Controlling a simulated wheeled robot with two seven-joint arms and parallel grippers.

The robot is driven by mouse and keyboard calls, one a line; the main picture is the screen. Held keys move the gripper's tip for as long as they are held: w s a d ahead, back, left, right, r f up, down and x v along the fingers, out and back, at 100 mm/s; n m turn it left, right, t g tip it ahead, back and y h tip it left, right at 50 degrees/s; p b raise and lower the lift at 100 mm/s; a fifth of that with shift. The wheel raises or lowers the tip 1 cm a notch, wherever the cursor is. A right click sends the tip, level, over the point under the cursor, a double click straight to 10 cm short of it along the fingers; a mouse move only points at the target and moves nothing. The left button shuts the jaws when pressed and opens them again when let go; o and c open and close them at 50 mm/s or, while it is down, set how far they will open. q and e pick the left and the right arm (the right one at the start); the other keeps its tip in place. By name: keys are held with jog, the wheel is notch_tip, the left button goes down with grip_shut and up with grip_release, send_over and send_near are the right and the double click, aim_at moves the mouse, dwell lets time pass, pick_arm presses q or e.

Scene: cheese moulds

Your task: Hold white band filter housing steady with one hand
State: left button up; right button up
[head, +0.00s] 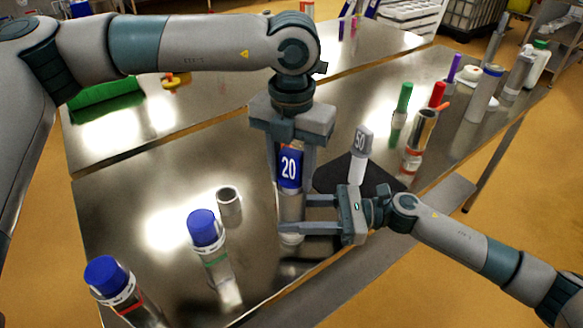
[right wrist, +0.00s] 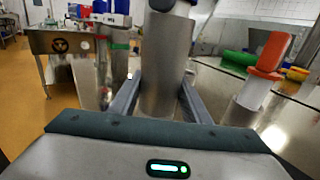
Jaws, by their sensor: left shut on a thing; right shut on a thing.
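A filter housing with a blue cap marked 20 (head: 290,168) and a steel body (head: 291,207) stands upright near the table's front edge. A pale ring shows low on its body; I cannot tell clearly whether it is the white band. My left gripper (head: 289,178) comes from above, shut on the blue cap. My right gripper (head: 294,214) comes level from the right, shut around the steel body below the cap. In the right wrist view the steel body (right wrist: 165,65) stands between the two fingers; its cap is mostly cut off at the top.
Left are a blue-capped housing with a green band (head: 205,235), another with a red band (head: 108,278), and an open steel cup (head: 229,207). Behind my right gripper lies a black mat (head: 335,176) with a grey-capped 50 piece (head: 362,142). Several capped cylinders stand farther right.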

pick_arm(q)
jog(key=o, duration=1.1)
jog(key=shift+f, duration=0.1)
jog(key=shift+o, duration=0.2)
notch_tip(320, 180, up, 12)
dwell(0.7)
pick_arm(e)
jog(key=o, duration=1.4)
jog(key=shift+c, duration=0.2)
jog(key=d, duration=1.2)
